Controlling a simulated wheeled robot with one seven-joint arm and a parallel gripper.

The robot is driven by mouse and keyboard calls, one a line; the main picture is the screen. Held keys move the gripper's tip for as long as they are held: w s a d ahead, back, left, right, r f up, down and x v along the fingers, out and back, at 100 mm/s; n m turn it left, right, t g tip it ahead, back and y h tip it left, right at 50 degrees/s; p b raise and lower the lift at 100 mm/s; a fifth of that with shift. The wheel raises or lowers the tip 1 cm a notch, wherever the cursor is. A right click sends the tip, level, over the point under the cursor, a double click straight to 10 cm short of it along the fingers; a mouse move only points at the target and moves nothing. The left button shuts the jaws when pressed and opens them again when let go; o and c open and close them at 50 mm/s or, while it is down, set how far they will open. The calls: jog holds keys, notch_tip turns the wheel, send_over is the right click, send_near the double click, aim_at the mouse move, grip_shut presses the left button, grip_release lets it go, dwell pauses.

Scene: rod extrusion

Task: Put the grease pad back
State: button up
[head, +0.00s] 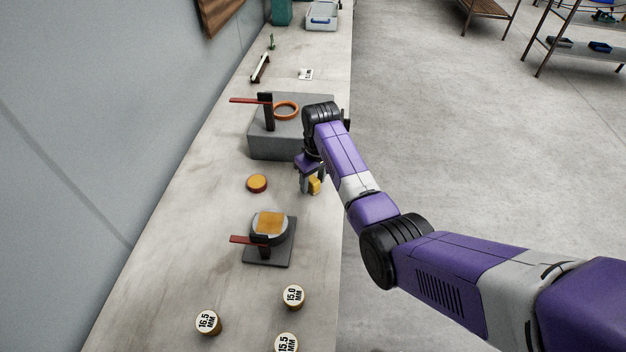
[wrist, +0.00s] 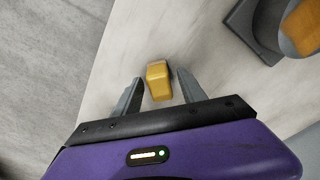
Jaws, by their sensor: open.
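A small yellow block (head: 314,185), which looks like the grease pad, is on the bench near its right edge. It also shows in the wrist view (wrist: 158,82), between my fingertips. My gripper (head: 312,180) points down over it and is open, with one finger on each side (wrist: 160,82). The right finger is very close to the block; I cannot tell if it touches. A round red-and-yellow disc (head: 257,184) lies to the left on the bench. No label tells which thing is the pad.
A grey block (head: 283,146) with an orange ring (head: 286,109) and red lever stands behind. Nearer is a dark plate (head: 283,256) with a round dish carrying an orange square (head: 270,222). Several labelled round pieces (head: 293,296) stand in front. The bench's right edge is close.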

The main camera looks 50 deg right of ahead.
aim_at(315, 181)
notch_tip(315, 181, up, 12)
jog(key=s+b, duration=0.1)
jog(key=shift+s, duration=0.2)
jog(key=shift+a+r, duration=0.1)
dwell(0.6)
